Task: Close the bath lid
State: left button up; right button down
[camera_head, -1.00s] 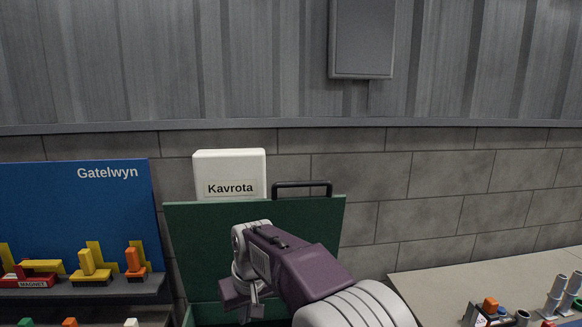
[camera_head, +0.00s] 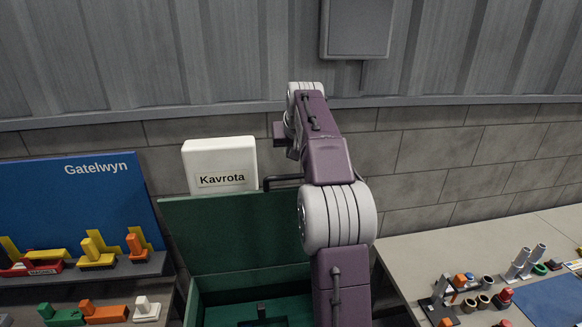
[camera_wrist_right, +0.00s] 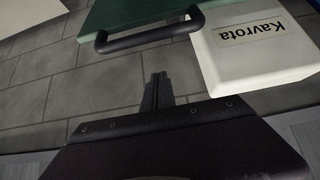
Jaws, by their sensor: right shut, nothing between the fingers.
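The green bath lid (camera_head: 230,237) stands raised and open at the back of the green bath (camera_head: 215,311). A black bar handle (camera_head: 280,180) sits on its top edge, partly hidden by my right arm. In the right wrist view the lid (camera_wrist_right: 130,14) and handle (camera_wrist_right: 150,37) are at the top. My right gripper (camera_wrist_right: 158,84) is shut and empty, apart from the handle. In the head view it is up above the handle, near the wall, and its fingertips are hard to make out. My left gripper is not in view.
A white Kavrota box (camera_head: 221,165) is beside the handle, at the lid's top left; it also shows in the right wrist view (camera_wrist_right: 250,50). A blue Gatelwyn board (camera_head: 85,200) with colored blocks is at left. A table (camera_head: 440,255) with small parts is at right.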

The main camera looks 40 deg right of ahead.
aim_at(292, 175)
jog(key=shift+s+a+f+b, duration=0.1)
jog(key=shift+s+f, duration=0.05)
jog(key=shift+f, duration=0.65)
jog(key=shift+s+a+f+b, duration=0.1)
jog(key=shift+s+f, duration=0.1)
jog(key=shift+f, duration=0.6)
jog(key=shift+s+a+f+b, duration=0.1)
jog(key=shift+s+f, duration=0.05)
jog(key=shift+f, duration=0.65)
jog(key=shift+d, duration=0.1)
jog(key=shift+w+f, duration=0.1)
jog(key=shift+w, duration=0.05)
